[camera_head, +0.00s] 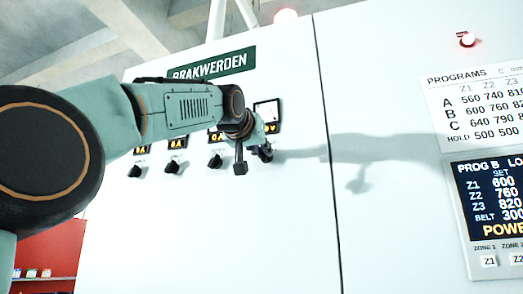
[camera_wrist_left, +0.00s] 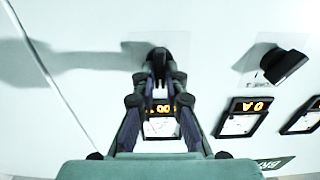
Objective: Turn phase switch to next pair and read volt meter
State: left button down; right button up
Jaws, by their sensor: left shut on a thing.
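My left gripper (camera_head: 262,148) reaches the white cabinet front below the rightmost meter. In the left wrist view its fingers (camera_wrist_left: 160,72) are shut on a dark switch knob (camera_wrist_left: 158,53), the phase switch by its place under the volt meter. The knob (camera_head: 266,155) is mostly hidden behind the gripper in the head view. The volt meter (camera_head: 267,110) has a white dial and an amber readout ending in V; its value is too small to read. In the wrist view the meter (camera_wrist_left: 162,128) shows upside down, partly hidden by the fingers. My right gripper is not in view.
More black knobs (camera_head: 215,161) sit in a row to the left under amber ammeter readouts (camera_head: 176,141). One neighbouring knob (camera_wrist_left: 283,66) is close beside the gripper. A programs sign (camera_head: 475,105) and a blue display (camera_head: 492,200) are at the right.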

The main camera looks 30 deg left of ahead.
pick_arm(q)
jog(key=c, duration=1.4)
grip_release()
